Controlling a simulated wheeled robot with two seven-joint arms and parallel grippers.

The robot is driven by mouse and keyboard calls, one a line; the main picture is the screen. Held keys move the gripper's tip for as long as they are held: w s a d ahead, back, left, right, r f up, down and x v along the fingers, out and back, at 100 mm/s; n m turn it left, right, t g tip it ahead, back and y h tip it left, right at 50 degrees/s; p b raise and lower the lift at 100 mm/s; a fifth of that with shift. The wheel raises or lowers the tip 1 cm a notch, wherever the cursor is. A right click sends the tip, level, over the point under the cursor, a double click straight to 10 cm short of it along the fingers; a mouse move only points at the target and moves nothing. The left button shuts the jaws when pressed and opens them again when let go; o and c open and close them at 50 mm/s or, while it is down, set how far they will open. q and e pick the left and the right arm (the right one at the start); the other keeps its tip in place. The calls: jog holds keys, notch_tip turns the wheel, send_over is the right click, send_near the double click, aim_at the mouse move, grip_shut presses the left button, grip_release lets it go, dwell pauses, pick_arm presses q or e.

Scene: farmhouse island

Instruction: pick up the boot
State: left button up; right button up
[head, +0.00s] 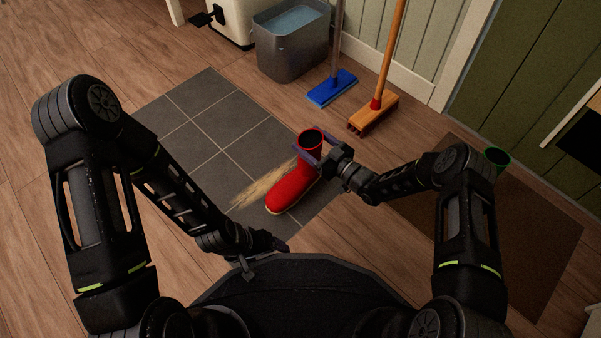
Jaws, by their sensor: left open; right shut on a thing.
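A red boot (292,187) with a pale sole stands on the grey floor tiles (190,126), its toe pointing to the lower left. My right gripper (312,151) is at the top of the boot's shaft, shut on it, with one finger on each side of the upper shaft. Whether the sole touches the floor is hard to tell. My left gripper (278,247) is low in the picture, near my body and apart from the boot. It is open, and its fingers are partly hidden.
A tan smear (265,184) lies on the tiles beside the boot. A grey bin (292,45), a blue mop (332,88) and an orange broom (373,114) stand at the back. A green-rimmed thing (497,158) stands by the brown mat (535,235) at right. The left tiles are clear.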

grip_shut()
notch_tip(320, 180, up, 10)
jog(key=p, duration=0.5)
dwell(1.6)
